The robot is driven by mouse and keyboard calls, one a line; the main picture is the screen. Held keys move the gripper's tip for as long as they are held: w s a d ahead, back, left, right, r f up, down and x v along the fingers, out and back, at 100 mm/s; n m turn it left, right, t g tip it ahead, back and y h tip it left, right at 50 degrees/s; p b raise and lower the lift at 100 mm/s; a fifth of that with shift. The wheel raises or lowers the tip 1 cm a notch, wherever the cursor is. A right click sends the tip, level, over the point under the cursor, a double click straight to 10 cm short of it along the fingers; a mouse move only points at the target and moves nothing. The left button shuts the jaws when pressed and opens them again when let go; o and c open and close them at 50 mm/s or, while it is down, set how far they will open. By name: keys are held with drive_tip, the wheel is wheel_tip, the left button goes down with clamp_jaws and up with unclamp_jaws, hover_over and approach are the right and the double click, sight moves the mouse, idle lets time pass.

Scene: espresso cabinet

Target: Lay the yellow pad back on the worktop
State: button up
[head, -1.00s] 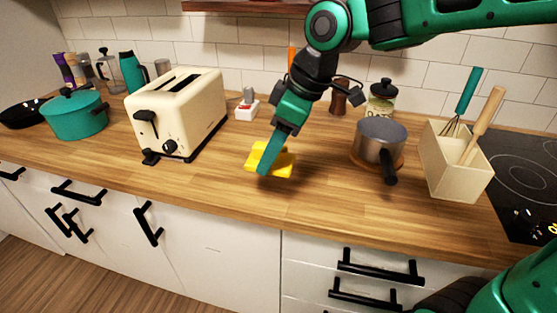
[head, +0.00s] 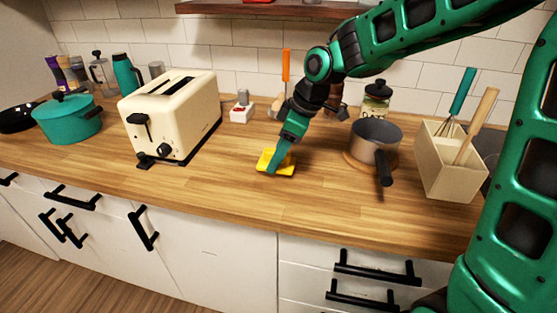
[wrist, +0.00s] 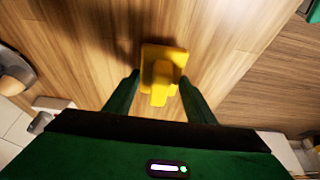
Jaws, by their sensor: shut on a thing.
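The yellow pad (head: 286,170) is a flat square with a raised block on top. It lies level at, or very close above, the worktop (head: 225,190), in front of the small white and red item. My gripper (head: 273,168) points down at it and is shut on it. In the wrist view the pad (wrist: 162,55) shows between the two fingertips (wrist: 159,78), with the raised block toward my palm. A dark shadow lies beside the pad, and I cannot tell whether its underside touches the wood.
A cream toaster (head: 172,115) stands to the left. A saucepan (head: 375,145) stands to the right with its handle forward, beside a utensil box (head: 445,165). The small white and red item (head: 242,110) is behind. The worktop in front of the pad is clear.

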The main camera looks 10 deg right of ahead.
drive_tip(key=shift+f, duration=1.05)
drive_tip(key=o, duration=1.2)
drive_tip(key=shift+f, duration=0.1)
drive_tip(key=v, duration=1.2)
drive_tip(key=shift+s+d, duration=0.1)
